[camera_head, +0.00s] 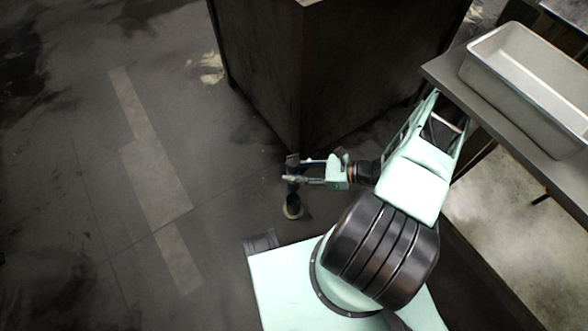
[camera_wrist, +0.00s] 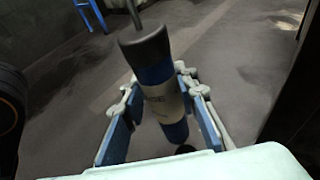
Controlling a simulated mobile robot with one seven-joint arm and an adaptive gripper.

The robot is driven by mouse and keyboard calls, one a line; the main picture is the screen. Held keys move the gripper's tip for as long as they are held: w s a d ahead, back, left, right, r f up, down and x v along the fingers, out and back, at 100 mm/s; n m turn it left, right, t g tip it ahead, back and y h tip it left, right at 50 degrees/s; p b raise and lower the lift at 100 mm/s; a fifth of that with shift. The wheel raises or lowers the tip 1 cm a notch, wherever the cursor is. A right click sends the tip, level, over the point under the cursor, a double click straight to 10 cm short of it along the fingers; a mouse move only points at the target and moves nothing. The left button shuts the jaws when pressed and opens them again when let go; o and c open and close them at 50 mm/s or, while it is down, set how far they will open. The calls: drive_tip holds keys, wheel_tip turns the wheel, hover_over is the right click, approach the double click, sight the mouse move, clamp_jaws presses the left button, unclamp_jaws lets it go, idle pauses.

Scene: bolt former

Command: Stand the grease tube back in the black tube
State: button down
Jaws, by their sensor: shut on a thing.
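My gripper (camera_head: 298,171) is shut on the grease tube (camera_wrist: 158,88), low in front of the dark cabinet. In the wrist view the tube is blue and white, with a dark cap and a thin grey nozzle at the upper end. It stands slightly tilted between the two blue-padded fingers. In the head view it is small and dark. Just below it is a small dark round thing with a pale rim (camera_head: 292,207); I cannot tell whether this is the black tube. A dark oval (camera_wrist: 185,149) shows by the tube's lower end in the wrist view.
A large dark cabinet (camera_head: 300,80) stands just behind my gripper. At the right is a table (camera_head: 450,85) with a pale metal tray (camera_head: 478,72) on it. The floor (camera_head: 80,220) to the left is open, with dark stains. A blue-legged thing (camera_wrist: 92,15) stands far off.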

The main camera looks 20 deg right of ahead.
drive_tip(key=shift+f+b, duration=1.6)
drive_tip(key=shift+f, duration=0.8)
drive_tip(key=shift+f, duration=0.1)
drive_tip(key=shift+f, duration=2.4)
wheel_tip(320, 180, down, 7)
drive_tip(key=shift+r, duration=0.2)
idle(1.2)
drive_tip(key=shift+f, duration=0.1)
